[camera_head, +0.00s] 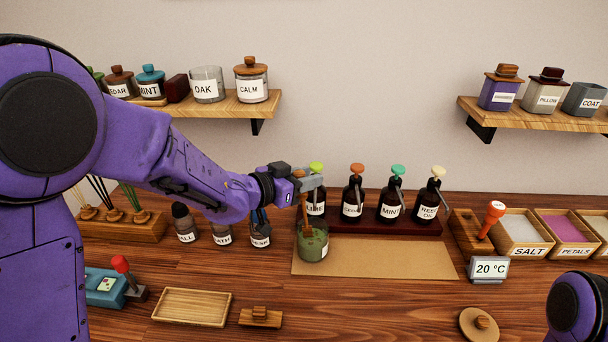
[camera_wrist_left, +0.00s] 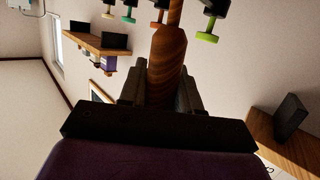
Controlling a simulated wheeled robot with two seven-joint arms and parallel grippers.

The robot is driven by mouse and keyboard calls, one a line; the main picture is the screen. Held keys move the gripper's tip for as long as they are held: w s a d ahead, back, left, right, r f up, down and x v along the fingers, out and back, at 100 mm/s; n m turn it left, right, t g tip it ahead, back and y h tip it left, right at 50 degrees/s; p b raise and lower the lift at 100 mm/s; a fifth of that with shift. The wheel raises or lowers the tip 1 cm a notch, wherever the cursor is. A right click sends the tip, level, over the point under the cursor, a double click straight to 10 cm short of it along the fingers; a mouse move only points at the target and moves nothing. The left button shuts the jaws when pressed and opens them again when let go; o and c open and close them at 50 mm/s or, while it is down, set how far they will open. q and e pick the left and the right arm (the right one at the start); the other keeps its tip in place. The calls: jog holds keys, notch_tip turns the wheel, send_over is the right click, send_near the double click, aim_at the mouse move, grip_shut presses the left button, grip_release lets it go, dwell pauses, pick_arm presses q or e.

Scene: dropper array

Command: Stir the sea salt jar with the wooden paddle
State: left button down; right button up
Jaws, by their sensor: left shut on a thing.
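The wooden paddle (camera_head: 305,215) stands near upright, its lower end inside the open mouth of a greenish glass jar (camera_head: 313,245). The jar's label is turned to the right and I cannot read it. The jar stands at the left end of a tan mat (camera_head: 390,258). My left gripper (camera_head: 306,184) is above the jar, shut on the paddle's upper part. The left wrist view shows the paddle's handle (camera_wrist_left: 168,60) between the fingers. The paddle's tip is hidden in the jar's contents. My right gripper is out of view; only part of that arm shows at the lower right.
Dark pump bottles (camera_head: 390,200) stand in a row behind the mat. Small dark bottles (camera_head: 222,228) stand left of the jar. An empty wooden tray (camera_head: 192,305) and a round wooden lid (camera_head: 480,324) lie in front. A temperature display (camera_head: 489,269) is to the right.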

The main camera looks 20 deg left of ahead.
pick_arm(q)
jog(key=shift+s+d+f+b, duration=0.1)
jog(key=shift+f+b, duration=0.2)
jog(key=shift+f, duration=0.35)
jog(key=f+b, duration=0.1)
jog(key=f, duration=0.1)
jog(key=f+b, duration=0.1)
jog(key=f, duration=0.1)
jog(key=shift+w+d+b, duration=0.25)
jog(key=shift+w+b, duration=0.05)
jog(key=shift+w, duration=0.1)
jog(key=shift+w+f, duration=0.1)
